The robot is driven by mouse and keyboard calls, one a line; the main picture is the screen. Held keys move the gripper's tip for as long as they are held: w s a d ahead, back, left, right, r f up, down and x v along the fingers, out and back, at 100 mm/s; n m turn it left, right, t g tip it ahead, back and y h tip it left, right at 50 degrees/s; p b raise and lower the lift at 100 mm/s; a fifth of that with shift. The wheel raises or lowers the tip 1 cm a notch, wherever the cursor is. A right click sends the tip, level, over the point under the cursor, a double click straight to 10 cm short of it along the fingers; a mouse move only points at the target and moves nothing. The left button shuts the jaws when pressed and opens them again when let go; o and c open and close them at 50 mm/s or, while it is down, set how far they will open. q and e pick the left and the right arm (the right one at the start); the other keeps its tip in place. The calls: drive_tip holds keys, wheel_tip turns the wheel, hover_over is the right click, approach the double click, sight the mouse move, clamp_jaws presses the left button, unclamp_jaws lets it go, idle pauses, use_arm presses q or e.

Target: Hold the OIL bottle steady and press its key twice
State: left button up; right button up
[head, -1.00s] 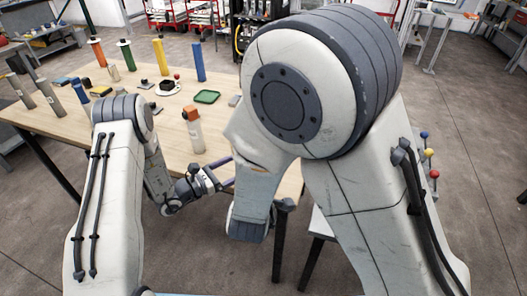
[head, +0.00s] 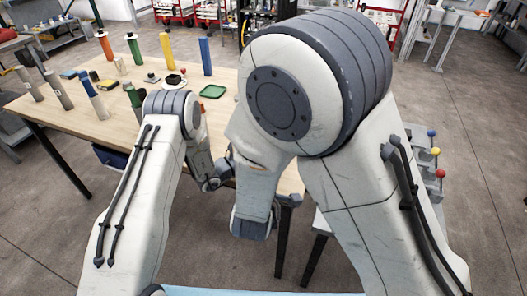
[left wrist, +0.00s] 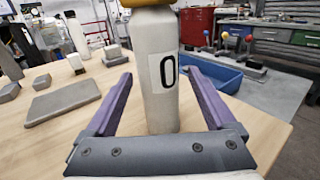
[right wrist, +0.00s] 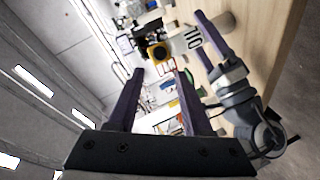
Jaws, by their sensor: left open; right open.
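The gripper is open, a finger on each side, with gaps visible. Its orange-yellow cap (left wrist: 148,3) is cut off at the top edge. In the right wrist view the bottle (right wrist: 190,40) shows its OIL label, with the cap's yellow ring and dark centre (right wrist: 159,52) facing my camera. My right gripper (right wrist: 160,73) is open and empty, apart from the bottle. In the head view my arms hide the bottle and both grippers.
The wooden table (head: 135,130) holds several coloured cylinders, including a blue one (head: 205,56), and a green tray (head: 213,91). A grey flat block (left wrist: 62,101) lies left of the bottle in the left wrist view. A blue bin (left wrist: 210,72) is behind.

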use_arm(q)
clamp_jaws()
use_arm(e)
clamp_jaws()
idle(1.4)
idle(0.4)
